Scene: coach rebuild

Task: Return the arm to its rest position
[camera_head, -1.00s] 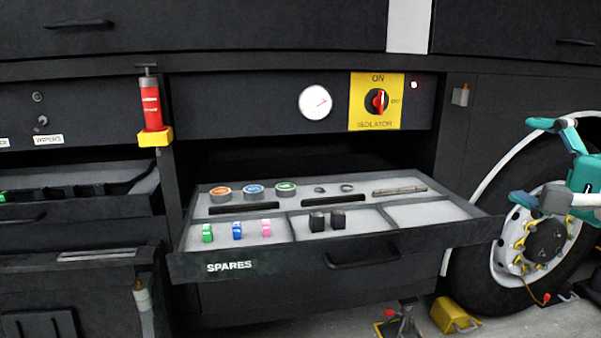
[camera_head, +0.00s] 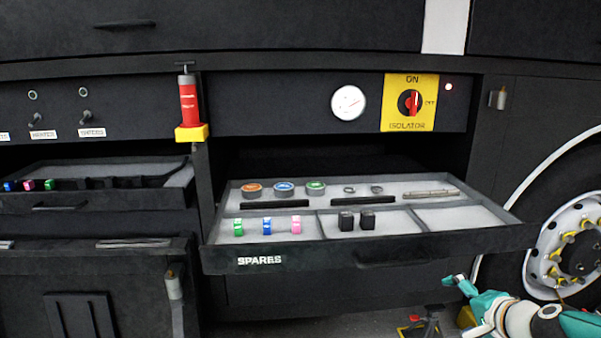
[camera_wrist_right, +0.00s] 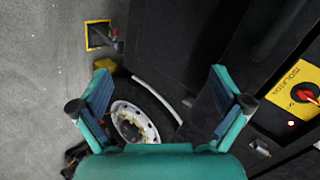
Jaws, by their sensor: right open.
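My right gripper (camera_head: 462,308) is low at the lower right of the head view, in front of the coach and below the open spares drawer. Its teal fingers also show in the right wrist view (camera_wrist_right: 160,97), spread wide apart with nothing between them. Beyond them in that view is the wheel (camera_wrist_right: 132,122). The spares drawer (camera_head: 262,262) stands pulled out, with parts lying in its compartments. My left gripper is not in the head view.
The wheel (camera_head: 560,250) is at the right edge. A red cylinder (camera_head: 189,103) hangs on the left post. A second open drawer (camera_head: 90,201) is at left.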

